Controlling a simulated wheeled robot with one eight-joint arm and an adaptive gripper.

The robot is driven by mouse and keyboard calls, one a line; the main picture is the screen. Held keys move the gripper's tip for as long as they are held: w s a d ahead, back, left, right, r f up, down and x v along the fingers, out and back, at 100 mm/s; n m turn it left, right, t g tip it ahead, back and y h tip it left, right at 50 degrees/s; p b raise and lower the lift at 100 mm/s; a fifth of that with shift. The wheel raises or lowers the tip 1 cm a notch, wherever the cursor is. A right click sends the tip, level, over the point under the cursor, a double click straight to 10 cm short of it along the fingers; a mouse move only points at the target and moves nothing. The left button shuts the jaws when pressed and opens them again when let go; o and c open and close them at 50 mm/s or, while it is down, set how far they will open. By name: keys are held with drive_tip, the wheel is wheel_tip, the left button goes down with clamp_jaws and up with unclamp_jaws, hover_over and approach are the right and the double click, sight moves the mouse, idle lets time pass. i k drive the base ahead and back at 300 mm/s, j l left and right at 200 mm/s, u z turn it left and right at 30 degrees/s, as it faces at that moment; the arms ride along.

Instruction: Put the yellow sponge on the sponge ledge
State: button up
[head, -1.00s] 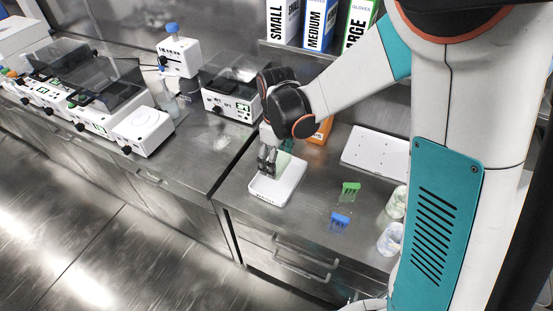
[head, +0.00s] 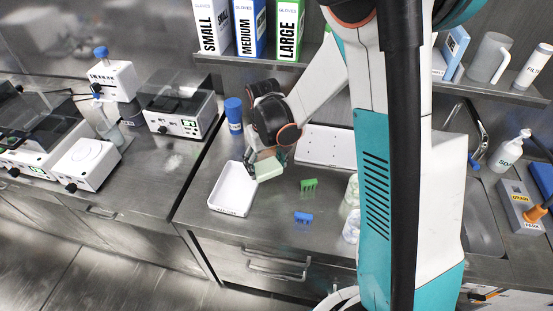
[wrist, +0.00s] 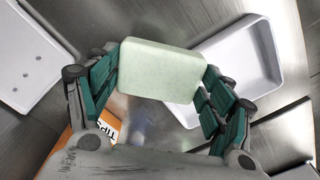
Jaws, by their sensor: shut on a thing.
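My gripper (head: 264,159) is shut on a pale, yellowish-green sponge (head: 269,169), a rounded block held above the bench near the white tray. In the wrist view the sponge (wrist: 161,70) sits between the two green-padded fingers, with its broad face toward the camera. The white tray (head: 232,190) lies below and left of my gripper in the head view and looks empty. I cannot pick out a sponge ledge in either view. My arm column hides part of the bench on the right.
A green rack (head: 308,185), a blue rack (head: 303,217) and clear jars (head: 352,228) stand on the bench. A white perforated board (head: 327,146) lies behind. Right of my arm are a sink (head: 482,225), a soap bottle (head: 507,153) and a grey box (head: 519,206). A shelf runs above.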

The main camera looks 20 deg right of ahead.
sight(535, 264)
drive_tip(key=j+z, duration=0.1)
drive_tip(key=z, duration=0.75)
drive_tip(key=j+z, duration=0.1)
drive_tip(key=z, duration=0.35)
drive_tip(key=k+z, duration=0.1)
drive_tip(key=z, duration=0.75)
drive_tip(key=i+l+z, duration=0.1)
drive_tip(key=z, duration=0.3)
drive_tip(key=i+z, duration=0.2)
drive_tip(key=z, duration=0.25)
